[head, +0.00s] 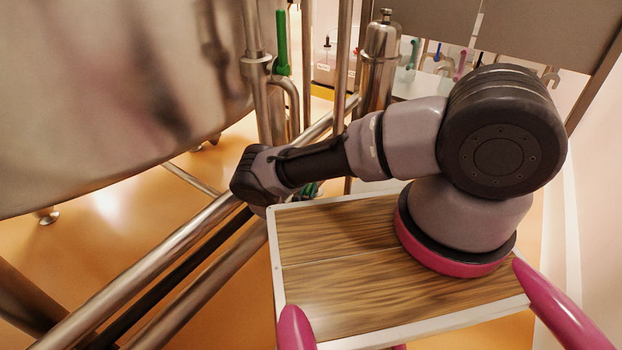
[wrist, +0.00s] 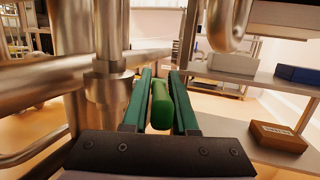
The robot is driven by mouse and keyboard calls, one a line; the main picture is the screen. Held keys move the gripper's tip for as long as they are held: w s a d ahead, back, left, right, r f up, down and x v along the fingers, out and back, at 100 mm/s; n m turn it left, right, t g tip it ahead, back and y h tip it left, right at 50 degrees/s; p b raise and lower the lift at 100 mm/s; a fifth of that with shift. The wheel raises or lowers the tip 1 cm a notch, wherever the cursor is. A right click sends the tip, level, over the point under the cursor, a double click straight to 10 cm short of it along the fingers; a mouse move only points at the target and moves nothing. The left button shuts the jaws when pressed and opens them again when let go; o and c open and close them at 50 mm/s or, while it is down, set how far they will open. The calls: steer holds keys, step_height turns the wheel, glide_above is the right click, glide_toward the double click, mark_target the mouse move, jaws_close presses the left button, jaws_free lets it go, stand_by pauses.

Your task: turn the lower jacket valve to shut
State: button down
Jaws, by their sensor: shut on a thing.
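In the wrist view, my gripper (wrist: 161,76) has its two dark green fingers on either side of a bright green valve handle (wrist: 162,106). The gripper is shut on this handle, which stands close beside a steel pipe fitting (wrist: 107,85). In the head view, my forearm hides most of the gripper and the lower valve. Only small bits of green show just below the arm, so I cannot tell the handle's angle there. Another green handle (head: 281,45) stands upright on a pipe higher up beside the vessel.
The big steel vessel (head: 110,90) fills the upper left in the head view. Steel rails (head: 150,265) cross at the lower left. A steel canister (head: 380,55) stands behind the arm. In the wrist view, shelves at the right hold a brown box (wrist: 278,136) and a blue box (wrist: 298,74).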

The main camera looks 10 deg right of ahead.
steer(key=shift+f, duration=0.2)
stand_by(0.4)
steer(key=c, duration=0.7)
jaws_free()
steer(key=v, duration=0.7)
steer(key=shift+s+a+f, duration=0.15)
steer(key=shift+s, duration=0.05)
